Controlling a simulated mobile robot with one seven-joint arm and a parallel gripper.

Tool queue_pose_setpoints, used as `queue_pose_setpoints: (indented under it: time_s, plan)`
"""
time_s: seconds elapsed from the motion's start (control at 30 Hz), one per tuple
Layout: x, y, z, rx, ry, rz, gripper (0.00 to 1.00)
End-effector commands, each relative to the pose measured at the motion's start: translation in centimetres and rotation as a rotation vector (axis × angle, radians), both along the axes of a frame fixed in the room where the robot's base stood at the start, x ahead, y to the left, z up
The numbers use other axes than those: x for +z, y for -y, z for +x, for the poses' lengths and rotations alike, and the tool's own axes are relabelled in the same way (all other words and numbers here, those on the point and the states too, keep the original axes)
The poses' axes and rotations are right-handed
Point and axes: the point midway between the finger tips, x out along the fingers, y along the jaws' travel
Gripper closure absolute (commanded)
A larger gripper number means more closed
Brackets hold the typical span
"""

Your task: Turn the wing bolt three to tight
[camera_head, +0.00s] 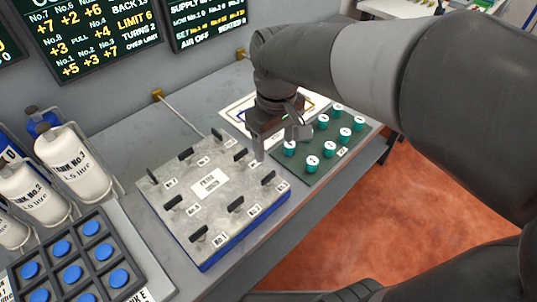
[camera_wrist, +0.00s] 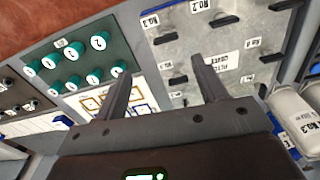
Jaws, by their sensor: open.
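The grey filter cover plate (camera_head: 211,183) lies on the bench and carries several black wing bolts with number labels. Wing bolt three (camera_head: 268,179) stands at the plate's right corner, beside the label that reads No.3 in the wrist view. It also shows there as a dark wing (camera_wrist: 163,39), beyond the fingertips. My gripper (camera_head: 279,147) hangs near the plate's far right side, between the plate and the green knob board. Its two fingers (camera_wrist: 162,75) are spread with nothing between them. They look apart from the wing bolt; their exact height above it cannot be told.
A green board with several teal knobs (camera_head: 330,145) lies right of the plate. A printed diagram sheet (camera_head: 238,109) lies behind my gripper. Lit text screens (camera_head: 91,35) hang on the wall.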

Motion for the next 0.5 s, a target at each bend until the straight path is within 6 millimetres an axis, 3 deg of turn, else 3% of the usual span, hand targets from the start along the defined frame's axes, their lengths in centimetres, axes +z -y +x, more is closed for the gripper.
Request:
queue_pose_setpoints:
  time_s: [0.1,0.27,0.5]
  plan:
    - [-0.5,-1.1,0.3,0.044,-0.028,-0.011,0.35]
    - [-1.5,-1.4,0.3,0.057,-0.035,-0.013,0.35]
    - [-5.7,-1.3,0.2,0.055,-0.038,-0.015,0.35]
